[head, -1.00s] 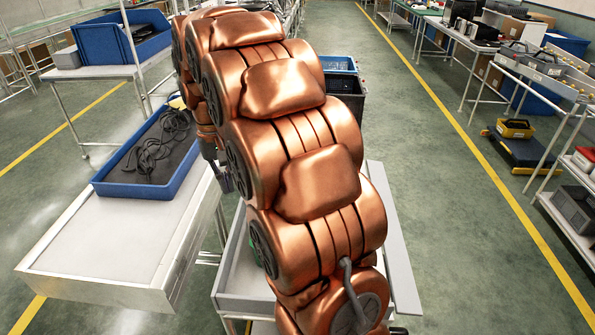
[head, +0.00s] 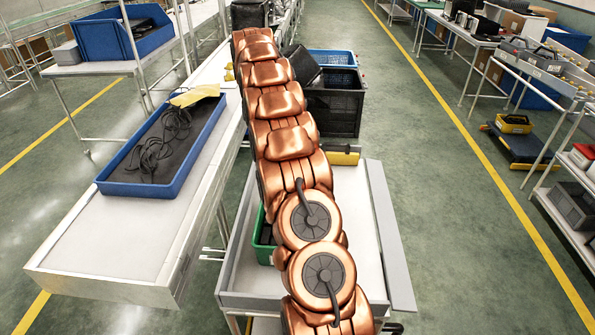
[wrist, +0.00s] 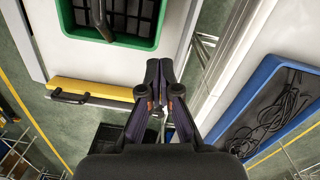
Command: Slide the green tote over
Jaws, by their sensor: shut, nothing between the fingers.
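The green tote (head: 261,243) sits on a white-topped cart with grey raised edges (head: 357,205). My arm hides most of it in the head view, leaving a strip of its left side. In the wrist view the green tote (wrist: 152,42) is at the top left, cut off by the frame edge, with a dark object inside. My gripper (wrist: 165,66) is shut and empty. It appears just beyond the tote's corner in that view, to its lower right, with no clear contact. My gripper is hidden behind my arm in the head view.
A conveyor (head: 110,240) runs left of the cart, bearing a blue tray (head: 150,190) of black cables. A yellow toolbox (head: 343,157) lies at the cart's far end. Beyond stand a black crate (head: 335,105) and a blue crate (head: 335,57).

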